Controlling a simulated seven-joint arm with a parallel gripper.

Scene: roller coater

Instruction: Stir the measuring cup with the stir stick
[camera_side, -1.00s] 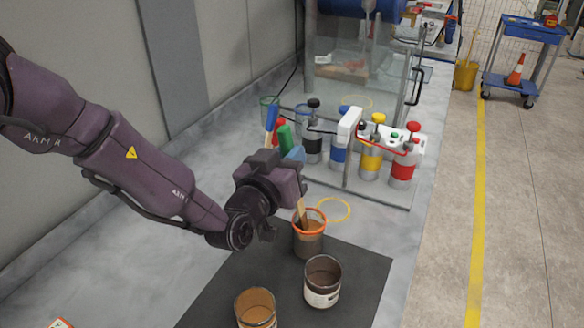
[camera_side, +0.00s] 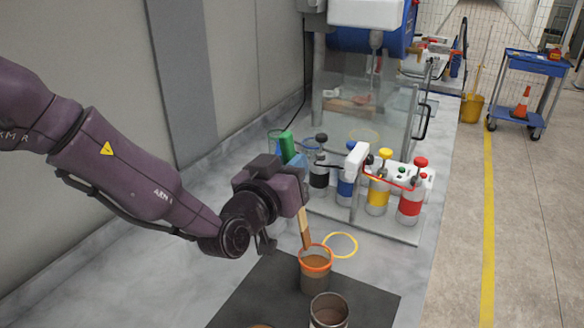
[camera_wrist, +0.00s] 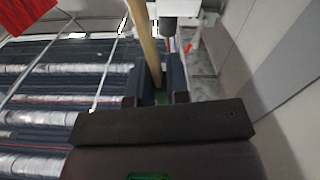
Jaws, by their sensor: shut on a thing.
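My gripper (camera_side: 298,192) is shut on the wooden stir stick (camera_side: 304,225), which hangs steeply down from it. The lower part of the stick looks browner. Its bottom end is at the mouth of the measuring cup (camera_side: 315,278), a clear cup with an orange rim and brown contents; how far it reaches inside I cannot tell. The cup stands upright on the dark mat (camera_side: 255,300), below and slightly right of my gripper. In the wrist view, the stick (camera_wrist: 147,45) runs up from between the fingers (camera_wrist: 157,98). The cup cannot be made out there.
A metal can (camera_side: 329,314) stands close in front of the cup. A yellow ring (camera_side: 341,245) lies just behind it. Pump bottles, such as a yellow-topped one (camera_side: 378,190), stand in a row behind. Green and blue items (camera_side: 287,147) show behind my gripper.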

